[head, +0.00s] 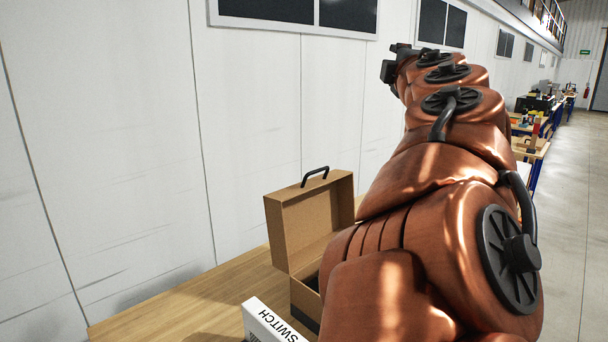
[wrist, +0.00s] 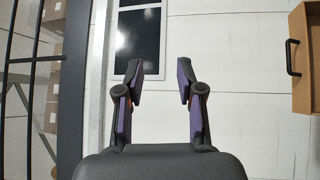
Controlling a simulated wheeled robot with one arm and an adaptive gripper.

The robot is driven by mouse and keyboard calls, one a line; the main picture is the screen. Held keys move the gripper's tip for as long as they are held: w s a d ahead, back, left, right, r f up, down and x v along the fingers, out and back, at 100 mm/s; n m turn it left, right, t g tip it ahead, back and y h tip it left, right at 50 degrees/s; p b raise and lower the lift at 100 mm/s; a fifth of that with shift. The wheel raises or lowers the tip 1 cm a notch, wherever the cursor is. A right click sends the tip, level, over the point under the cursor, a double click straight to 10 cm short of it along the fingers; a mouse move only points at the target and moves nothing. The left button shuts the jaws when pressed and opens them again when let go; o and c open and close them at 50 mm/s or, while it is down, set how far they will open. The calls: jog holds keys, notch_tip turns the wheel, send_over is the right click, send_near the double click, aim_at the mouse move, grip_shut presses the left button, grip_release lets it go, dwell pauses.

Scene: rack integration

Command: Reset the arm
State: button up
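My orange-brown arm stretches away from the camera in the head view, raised above the bench. My gripper (wrist: 160,82) shows in the wrist view with its two fingers apart and nothing between them. In the head view its far end is a small dark shape near the wall, too small to read. In the wrist view the fingers are in front of the white wall and a dark window (wrist: 139,40).
A wooden bench (head: 165,322) stands against the white wall. On it are an open cardboard case (head: 290,228) with a black handle and a white box marked SWITCH (head: 268,322). My arm hides part of the case. Other benches (head: 541,150) stand at far right beside clear floor.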

jog(key=s+d+m+h, duration=0.5)
jog(key=d+m, duration=0.2)
jog(key=d, duration=0.2)
jog(key=s+d+f+m+g+h, duration=0.2)
jog(key=s+d+f+m+g, duration=0.3)
jog(key=f, duration=0.4)
jog(key=s+d+f+m+g+h, duration=0.2)
jog(key=s+d+f+m+g, duration=0.25)
jog(key=d+f, duration=0.35)
jog(key=s+a+f+m+g+y+b, duration=0.15)
jog(key=s+a+f+g, duration=0.35)
jog(key=f, duration=0.7)
jog(key=s+a+f+m+g+y+p, duration=0.1)
jog(key=s+a+f+y, duration=0.2)
jog(key=s+f, duration=0.55)
jog(key=s+a+f+n+g+y, duration=0.2)
jog(key=s+a+f+g+y, duration=0.3)
jog(key=s+a+f, duration=0.8)
jog(key=shift+s+f+g+b, duration=0.45)
jog(key=shift+s+g, duration=0.1)
jog(key=shift+s, duration=0.2)
